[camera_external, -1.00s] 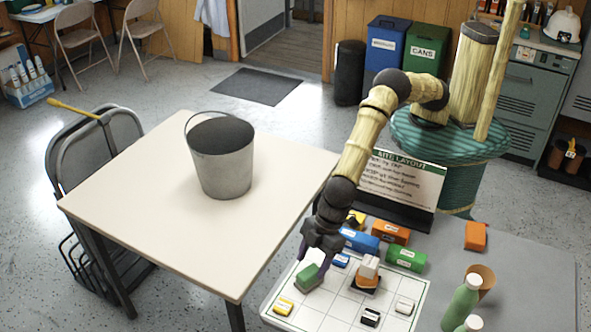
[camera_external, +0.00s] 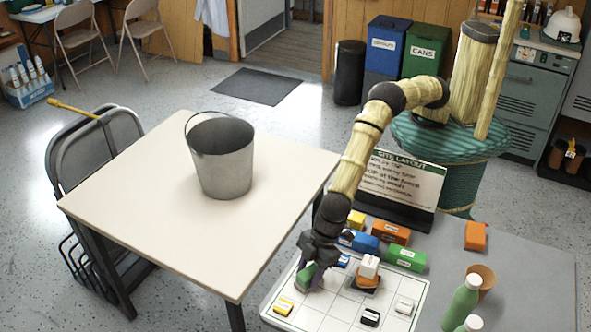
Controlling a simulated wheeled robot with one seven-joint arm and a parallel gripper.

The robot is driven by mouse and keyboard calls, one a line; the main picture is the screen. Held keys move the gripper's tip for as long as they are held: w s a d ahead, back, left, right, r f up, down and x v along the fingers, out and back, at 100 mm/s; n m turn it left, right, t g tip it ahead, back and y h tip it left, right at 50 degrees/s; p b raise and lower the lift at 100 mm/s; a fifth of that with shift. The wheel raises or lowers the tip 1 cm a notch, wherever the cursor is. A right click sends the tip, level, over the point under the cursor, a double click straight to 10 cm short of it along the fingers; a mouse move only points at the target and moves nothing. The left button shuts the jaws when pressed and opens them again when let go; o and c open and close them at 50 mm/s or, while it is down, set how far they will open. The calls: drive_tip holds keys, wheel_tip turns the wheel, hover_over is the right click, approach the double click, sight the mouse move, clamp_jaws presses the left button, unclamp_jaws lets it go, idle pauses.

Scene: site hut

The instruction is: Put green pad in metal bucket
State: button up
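A green pad (camera_external: 306,276) sits on the white grid board (camera_external: 342,308) at the lower middle of the picture. My gripper (camera_external: 310,274) points down over it, with its fingers on either side of the pad. The fingers and wrist hide part of the pad, and I cannot tell whether they press on it. The grey metal bucket (camera_external: 222,160) stands upright on the cream table (camera_external: 130,205), left of my arm, with its handle leaning back on the rim.
Several small blocks lie on the board, including a white block (camera_external: 369,266) on an orange one. Blue (camera_external: 361,242), orange (camera_external: 391,232) and green (camera_external: 406,257) blocks lie behind it. A green bottle (camera_external: 462,304) stands at right. The cream table around the bucket is clear.

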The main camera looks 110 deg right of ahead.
sight(309, 272)
drive_tip(key=c, duration=0.6)
drive_tip(key=shift+r, duration=0.1)
wheel_tip(309, 272, up, 10)
drive_tip(key=shift+f+b, duration=0.1)
drive_tip(key=shift+b, duration=0.25)
